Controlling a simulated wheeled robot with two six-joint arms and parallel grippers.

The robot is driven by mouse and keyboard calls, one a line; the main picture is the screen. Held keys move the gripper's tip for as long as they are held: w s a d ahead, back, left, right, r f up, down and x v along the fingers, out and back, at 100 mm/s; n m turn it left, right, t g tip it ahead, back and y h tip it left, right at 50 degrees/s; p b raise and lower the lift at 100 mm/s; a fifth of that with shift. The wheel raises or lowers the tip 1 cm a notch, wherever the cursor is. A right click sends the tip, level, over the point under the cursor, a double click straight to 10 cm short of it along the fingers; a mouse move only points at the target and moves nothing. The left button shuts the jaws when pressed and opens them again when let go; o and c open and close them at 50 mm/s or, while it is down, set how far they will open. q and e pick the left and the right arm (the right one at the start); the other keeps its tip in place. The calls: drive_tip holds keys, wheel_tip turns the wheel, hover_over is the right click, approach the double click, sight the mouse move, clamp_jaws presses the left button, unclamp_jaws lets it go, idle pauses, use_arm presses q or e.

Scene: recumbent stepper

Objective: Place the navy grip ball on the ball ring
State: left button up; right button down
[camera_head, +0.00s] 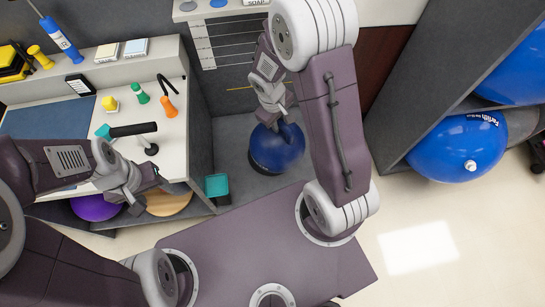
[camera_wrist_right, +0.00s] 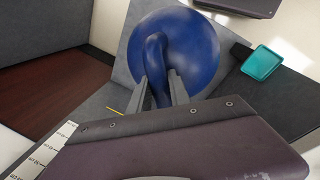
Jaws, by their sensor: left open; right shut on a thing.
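The navy grip ball (camera_head: 277,155) is a dark blue ball with a loop handle, in the head view below my right gripper. My right gripper (camera_head: 275,116) is shut on the ball's handle. In the right wrist view the ball (camera_wrist_right: 190,40) fills the upper middle, its handle between the two fingers of the gripper (camera_wrist_right: 160,95). I cannot tell whether the ball touches the grey surface under it. My left gripper (camera_head: 142,190) is open and empty at the front edge of the white counter. I cannot make out the ball ring in either view.
The white counter (camera_head: 180,150) holds small weights, a black-handled tool and a blue mat (camera_head: 50,119). A purple ball (camera_head: 97,208) and a wooden disc (camera_head: 168,201) lie below it. A teal tray (camera_head: 216,185) stands nearby. Large blue balls (camera_head: 452,150) sit on the right rack.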

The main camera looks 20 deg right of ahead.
drive_tip(key=shift+n, duration=0.6)
drive_tip(key=f+b, duration=0.1)
drive_tip(key=f, duration=0.1)
drive_tip(key=d+f+b, duration=0.1)
drive_tip(key=f+b, duration=0.1)
drive_tip(key=f, duration=0.1)
drive_tip(key=f+b, duration=0.2)
drive_tip(key=f, duration=0.1)
drive_tip(key=shift+w+d+f, duration=0.2)
drive_tip(key=shift+w+d, duration=0.05)
drive_tip(key=shift+w, duration=0.05)
drive_tip(key=shift+d+f+b, duration=0.1)
drive_tip(key=shift+f+b, duration=0.4)
drive_tip(key=shift+f, duration=0.1)
use_arm(q)
wheel_tip(320, 180, down, 10)
drive_tip(key=b, duration=0.1)
drive_tip(key=shift+w+b, duration=0.25)
drive_tip(key=shift+b, duration=0.1)
use_arm(e)
drive_tip(key=w+d+f, duration=0.1)
drive_tip(key=w+f, duration=0.9)
drive_tip(key=w, duration=0.1)
drive_tip(key=shift+w+f, duration=0.3)
drive_tip(key=shift+f, duration=0.1)
use_arm(q)
drive_tip(key=shift+d, duration=0.1)
